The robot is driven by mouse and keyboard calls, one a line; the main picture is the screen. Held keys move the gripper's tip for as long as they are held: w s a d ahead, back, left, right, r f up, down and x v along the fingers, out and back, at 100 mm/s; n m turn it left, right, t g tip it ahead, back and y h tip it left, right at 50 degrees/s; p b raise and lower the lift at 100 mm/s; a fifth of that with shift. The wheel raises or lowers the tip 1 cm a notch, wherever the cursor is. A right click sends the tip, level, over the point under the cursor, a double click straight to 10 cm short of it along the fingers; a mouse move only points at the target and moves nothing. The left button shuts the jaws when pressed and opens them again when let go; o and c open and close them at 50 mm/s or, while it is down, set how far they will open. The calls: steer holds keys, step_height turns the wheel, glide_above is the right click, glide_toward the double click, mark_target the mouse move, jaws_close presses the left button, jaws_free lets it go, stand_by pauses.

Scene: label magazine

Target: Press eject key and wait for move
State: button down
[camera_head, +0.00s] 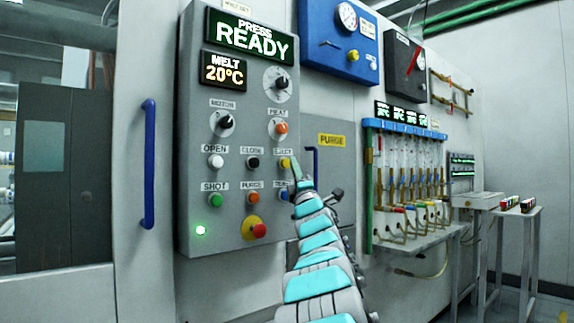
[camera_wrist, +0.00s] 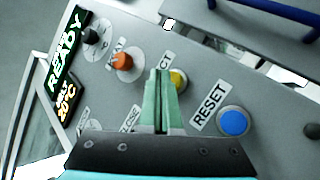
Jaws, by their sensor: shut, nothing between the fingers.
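The yellow eject key (camera_head: 284,163) sits on the grey control panel (camera_head: 190,130), at the right end of the row with open and close. My gripper (camera_head: 295,165) is in front of the panel, right beside the key, with its green fingers shut and empty. In the wrist view the fingertips (camera_wrist: 161,80) overlap the left edge of the yellow key (camera_wrist: 179,79) and partly cover its label. I cannot tell whether they touch it. The panel display (camera_head: 249,36) reads PRESS READY, and the smaller one (camera_head: 224,71) reads MELT 20°C.
Close by are the black close key (camera_head: 253,162), the orange heat knob (camera_head: 281,128) and the blue reset key (camera_wrist: 233,122). A red stop button (camera_head: 258,230) is lower down. A blue handle (camera_head: 149,165) stands left of the panel. A pipe rack and side tables (camera_head: 520,212) are at right.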

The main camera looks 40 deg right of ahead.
steer(key=shift+y, duration=0.3)
steer(key=shift+w+b, duration=0.4)
steer(key=shift+w, duration=0.5)
stand_by(0.7)
steer(key=shift+s+b, duration=0.15)
steer(key=shift+b, duration=0.2)
steer(key=shift+s, duration=0.75)
steer(key=s+b, duration=0.1)
steer(key=s, duration=0.4)
steer(key=shift+d, duration=0.15)
stand_by(0.8)
